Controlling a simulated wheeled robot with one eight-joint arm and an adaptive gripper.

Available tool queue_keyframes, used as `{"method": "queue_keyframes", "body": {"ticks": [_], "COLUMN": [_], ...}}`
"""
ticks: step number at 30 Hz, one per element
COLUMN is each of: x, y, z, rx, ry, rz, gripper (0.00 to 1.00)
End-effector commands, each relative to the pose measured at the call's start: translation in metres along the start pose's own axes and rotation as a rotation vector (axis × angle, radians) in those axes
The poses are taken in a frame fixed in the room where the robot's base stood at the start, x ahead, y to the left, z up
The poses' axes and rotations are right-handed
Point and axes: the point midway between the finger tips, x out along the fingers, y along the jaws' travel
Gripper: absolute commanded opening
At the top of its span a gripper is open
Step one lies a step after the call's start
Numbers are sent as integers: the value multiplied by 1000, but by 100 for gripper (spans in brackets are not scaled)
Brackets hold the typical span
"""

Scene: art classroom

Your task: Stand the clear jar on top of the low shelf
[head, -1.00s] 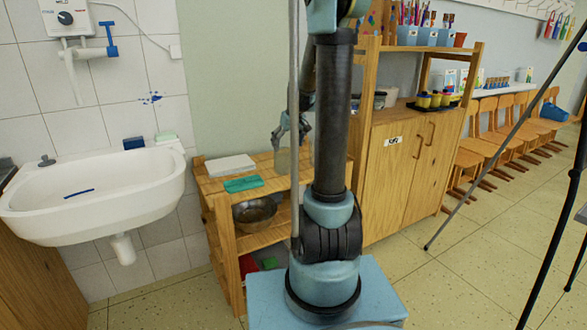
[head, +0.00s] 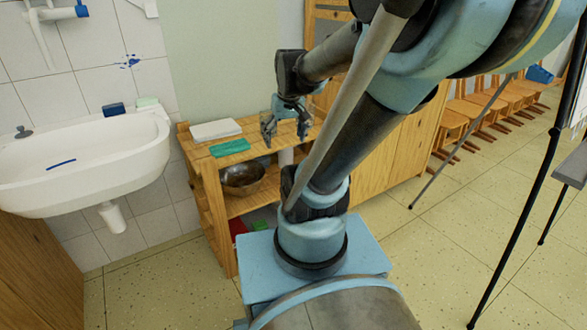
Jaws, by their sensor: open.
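The low shelf (head: 242,149) is a wooden open unit right of the sink. My gripper (head: 286,131) is open, with its fingers pointing down just over the right part of the shelf top. A faint see-through shape, apparently the clear jar (head: 285,136), is between or just behind the fingers. It looks upright on the shelf top, but its outline is too faint to tell whether the fingers touch it.
A white stack (head: 215,130) and a green cloth (head: 229,147) lie on the shelf top's left. A metal bowl (head: 242,179) sits on the tier below. The sink (head: 85,175) is left, the wooden cabinet (head: 395,145) right. A black tripod leg (head: 525,210) stands at the far right.

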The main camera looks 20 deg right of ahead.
Motion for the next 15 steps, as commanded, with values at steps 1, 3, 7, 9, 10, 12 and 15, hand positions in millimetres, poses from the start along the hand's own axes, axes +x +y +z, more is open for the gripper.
{"method": "queue_keyframes", "body": {"ticks": [1,3,7,9,10,12,15], "x": [2,6,14,18,20,24,27], "y": [-2,-3,-5,-6,-6,-5,-5], "z": [17,37,70,84,90,100,109], "rx": [9,23,49,60,64,74,83], "ry": [-7,-16,-31,-38,-41,-46,-51], "rz": [4,11,21,26,28,33,36], "gripper": [84,84,84,84,84,84,84]}}
